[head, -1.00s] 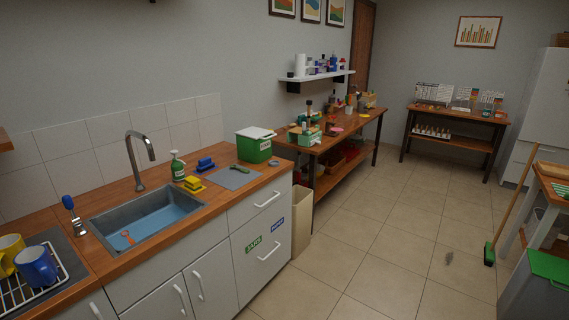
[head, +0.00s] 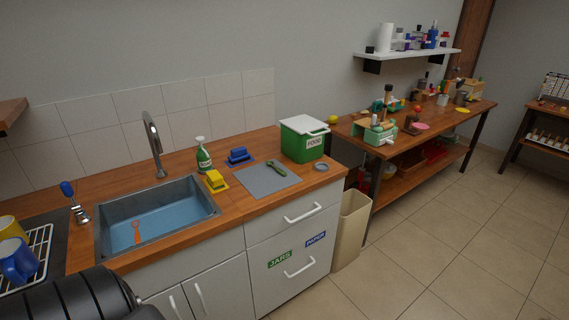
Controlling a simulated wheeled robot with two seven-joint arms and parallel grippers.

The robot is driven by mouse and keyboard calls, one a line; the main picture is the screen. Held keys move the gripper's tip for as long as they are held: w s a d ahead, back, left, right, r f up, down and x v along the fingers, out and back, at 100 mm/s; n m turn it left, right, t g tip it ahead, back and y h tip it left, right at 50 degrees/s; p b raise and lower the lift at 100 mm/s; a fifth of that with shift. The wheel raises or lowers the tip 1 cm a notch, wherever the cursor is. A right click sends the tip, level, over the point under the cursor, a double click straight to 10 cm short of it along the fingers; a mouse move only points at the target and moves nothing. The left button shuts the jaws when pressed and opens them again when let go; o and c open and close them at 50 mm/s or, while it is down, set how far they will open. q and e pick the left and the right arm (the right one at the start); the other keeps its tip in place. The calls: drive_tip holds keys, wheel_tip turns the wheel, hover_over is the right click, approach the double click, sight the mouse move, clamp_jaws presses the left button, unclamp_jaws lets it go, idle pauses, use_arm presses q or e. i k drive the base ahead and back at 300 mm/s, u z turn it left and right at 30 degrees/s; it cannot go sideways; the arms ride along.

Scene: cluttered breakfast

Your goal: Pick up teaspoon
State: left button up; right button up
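I cannot make out a teaspoon for certain. A small orange utensil (head: 136,231) lies in the sink (head: 165,211); it is too small to tell what it is. A dark rounded part of my own body shows at the bottom left. Neither of my grippers shows in the view.
The wooden counter holds a green soap bottle (head: 203,155), yellow sponge (head: 215,181), blue block (head: 238,156) and green FOOD bin (head: 303,141). Mugs (head: 18,260) stand at the left. A beige bin (head: 351,229) stands beside the cabinet. The tiled floor at right is clear.

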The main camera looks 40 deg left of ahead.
sight(270, 162)
drive_tip(key=u, duration=0.35)
drive_tip(key=i, duration=0.75)
drive_tip(key=u, duration=1.3)
drive_tip(key=i, duration=0.6)
drive_tip(key=u, duration=0.5)
